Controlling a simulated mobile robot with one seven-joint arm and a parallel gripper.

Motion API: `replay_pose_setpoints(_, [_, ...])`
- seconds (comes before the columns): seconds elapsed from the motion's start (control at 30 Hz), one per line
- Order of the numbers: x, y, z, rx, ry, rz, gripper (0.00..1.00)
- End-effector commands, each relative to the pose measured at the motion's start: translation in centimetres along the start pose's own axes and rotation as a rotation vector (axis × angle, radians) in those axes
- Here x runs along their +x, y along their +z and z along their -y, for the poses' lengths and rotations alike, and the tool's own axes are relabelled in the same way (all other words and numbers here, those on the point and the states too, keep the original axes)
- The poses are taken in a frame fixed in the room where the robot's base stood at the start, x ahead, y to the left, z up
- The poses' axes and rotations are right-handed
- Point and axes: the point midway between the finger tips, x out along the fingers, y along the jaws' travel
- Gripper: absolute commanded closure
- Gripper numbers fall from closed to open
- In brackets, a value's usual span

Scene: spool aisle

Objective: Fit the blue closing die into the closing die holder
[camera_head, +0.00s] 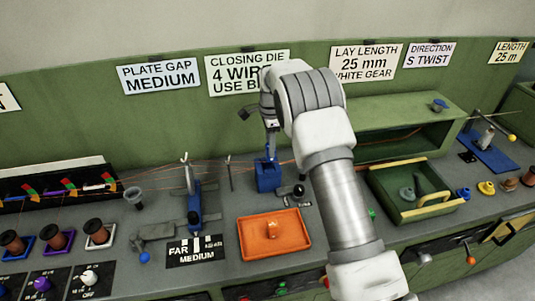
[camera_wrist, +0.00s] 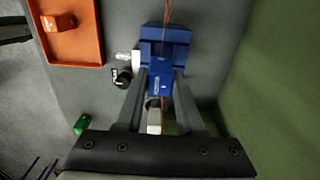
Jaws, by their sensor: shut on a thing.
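The closing die holder is a blue block (camera_head: 268,181) on the bench, just left of my forearm; it also shows at the top middle of the wrist view (camera_wrist: 165,34). My gripper (camera_wrist: 160,78) points down at it, with its fingers on both sides of a blue part (camera_wrist: 159,88). The fingers are shut on this part. I cannot tell whether it is the blue closing die or a piece of the holder, nor how deep it sits. A small blue piece (camera_head: 463,193) stands on the bench at the right.
An orange tray (camera_head: 243,241) lies in front of the holder. A black knob (camera_wrist: 123,77) is close beside the holder. A green tray with yellow edges (camera_head: 382,193) stands right of my arm, near a yellow piece (camera_head: 486,188). Thin wires run past the holder.

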Motion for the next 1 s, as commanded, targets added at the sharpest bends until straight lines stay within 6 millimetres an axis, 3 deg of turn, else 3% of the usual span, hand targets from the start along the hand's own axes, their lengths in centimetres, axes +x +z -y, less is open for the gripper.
replay_pose_setpoints(0.23, [1.2, 0.9, 0.5, 0.002, 0.001, 0.0, 1.0])
replay_pose_setpoints(0.5, [4.6, 0.9, 0.5, 0.001, 0.0, 0.0, 1.0])
replay_pose_setpoints(0.87, [5.1, 0.9, 0.6, 0.001, -0.001, 0.0, 1.0])
replay_pose_setpoints(0.9, [5.0, 0.9, 0.6, 0.001, -0.001, 0.0, 0.56])
replay_pose_setpoints(1.0, [5.0, 0.9, 0.5, 0.001, 0.0, 0.0, 0.38])
